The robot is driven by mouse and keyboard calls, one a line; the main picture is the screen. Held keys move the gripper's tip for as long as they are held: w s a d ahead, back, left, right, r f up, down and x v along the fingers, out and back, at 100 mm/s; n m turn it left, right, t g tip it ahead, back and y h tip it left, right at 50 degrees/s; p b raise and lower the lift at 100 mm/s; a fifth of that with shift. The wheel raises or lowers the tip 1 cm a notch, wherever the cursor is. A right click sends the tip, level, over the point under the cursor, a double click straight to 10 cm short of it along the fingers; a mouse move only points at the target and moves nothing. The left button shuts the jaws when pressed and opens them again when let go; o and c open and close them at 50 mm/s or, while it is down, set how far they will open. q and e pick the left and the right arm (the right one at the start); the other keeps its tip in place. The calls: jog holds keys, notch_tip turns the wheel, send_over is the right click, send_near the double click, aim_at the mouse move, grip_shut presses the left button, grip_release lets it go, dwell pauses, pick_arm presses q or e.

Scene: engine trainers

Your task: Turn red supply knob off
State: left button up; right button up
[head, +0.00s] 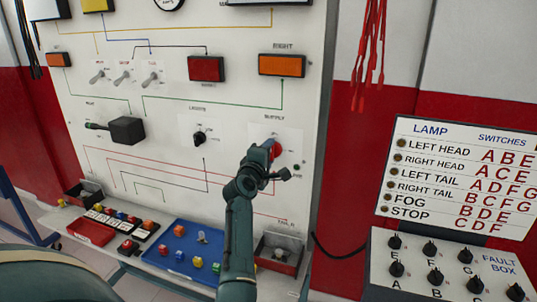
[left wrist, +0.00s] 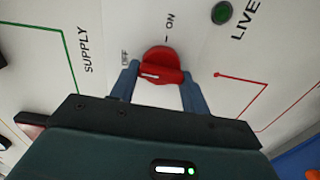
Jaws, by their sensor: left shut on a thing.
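The red supply knob (head: 277,147) is on the upright white panel, right of centre in the head view, partly covered by my left gripper (head: 270,155). In the left wrist view the knob (left wrist: 160,60) sits between the two blue fingers of my left gripper (left wrist: 160,82), which is shut on its raised bar. The bar lies nearly level in that view, with its white mark at the left end, on the side of the OFF label (left wrist: 124,58). The ON label (left wrist: 169,20) is above the knob. My right gripper is not in view.
A green LIVE light (left wrist: 222,12) is near the knob. A black lights knob (head: 199,138) and a black box with a lever (head: 127,130) are to the left. Below are a blue tray (head: 160,262) and a bin (head: 279,256). A fault box (head: 450,265) stands at right.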

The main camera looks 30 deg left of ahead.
pick_arm(q)
jog(key=shift+n, duration=0.3)
jog(key=o, duration=1)
jog(key=shift+s, duration=0.1)
